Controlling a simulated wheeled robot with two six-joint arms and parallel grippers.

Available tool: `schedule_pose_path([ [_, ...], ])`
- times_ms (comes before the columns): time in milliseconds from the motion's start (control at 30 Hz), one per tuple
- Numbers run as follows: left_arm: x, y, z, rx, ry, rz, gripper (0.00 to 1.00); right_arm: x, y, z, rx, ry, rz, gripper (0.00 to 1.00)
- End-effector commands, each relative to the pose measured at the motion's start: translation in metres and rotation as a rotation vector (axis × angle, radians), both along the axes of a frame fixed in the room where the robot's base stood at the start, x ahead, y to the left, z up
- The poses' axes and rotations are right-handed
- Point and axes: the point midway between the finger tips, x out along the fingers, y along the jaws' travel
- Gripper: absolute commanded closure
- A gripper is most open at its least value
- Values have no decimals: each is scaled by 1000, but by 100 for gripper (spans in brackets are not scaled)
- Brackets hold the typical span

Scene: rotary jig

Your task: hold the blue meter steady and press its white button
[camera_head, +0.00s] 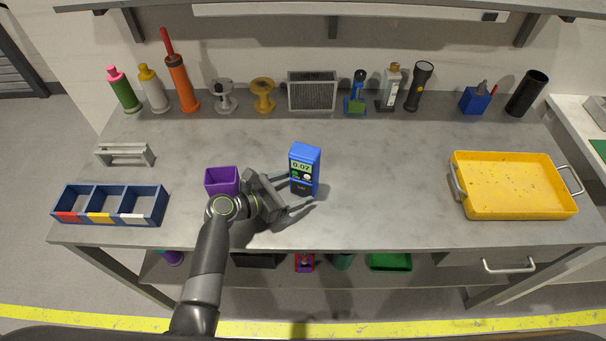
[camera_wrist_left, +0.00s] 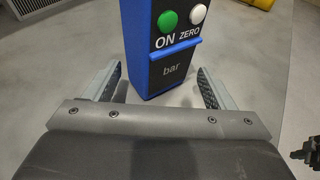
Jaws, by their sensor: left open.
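The blue meter (camera_head: 305,170) stands upright on the grey bench, right of the purple bin. Its display reads 0.07. In the left wrist view the meter (camera_wrist_left: 162,65) shows a green ON button (camera_wrist_left: 167,22) and a white button (camera_wrist_left: 199,14) marked ZERO, side by side above the word "bar". The white button also shows small in the head view (camera_head: 307,177). My left gripper (camera_head: 300,190) is open, with one finger on each side of the meter's lower part. In the left wrist view gaps show between both fingers (camera_wrist_left: 160,88) and the meter. My right gripper is out of view.
A purple bin (camera_head: 222,181) stands close to my left wrist. A blue divided tray (camera_head: 110,220) lies at the left and a yellow tray (camera_head: 512,208) at the right. Bottles, spools and a flashlight (camera_head: 419,86) line the back.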

Motion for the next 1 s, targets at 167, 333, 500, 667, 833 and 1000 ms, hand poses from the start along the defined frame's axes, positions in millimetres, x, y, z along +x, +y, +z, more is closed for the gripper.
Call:
schedule_pose_path([
  [167,10,-15,-5,-1,-1,-2,22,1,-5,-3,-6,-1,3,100],
  [333,14,-21,-6,0,-2,-2,22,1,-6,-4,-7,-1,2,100],
  [500,14,-21,-7,1,-1,-2,22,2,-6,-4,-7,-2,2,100],
  [667,14,-21,-7,1,-1,-2,28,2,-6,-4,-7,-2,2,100],
  [833,14,-21,-7,1,-1,-2,41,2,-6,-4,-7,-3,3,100],
  [1000,14,-21,-7,1,-1,-2,41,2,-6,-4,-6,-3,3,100],
])
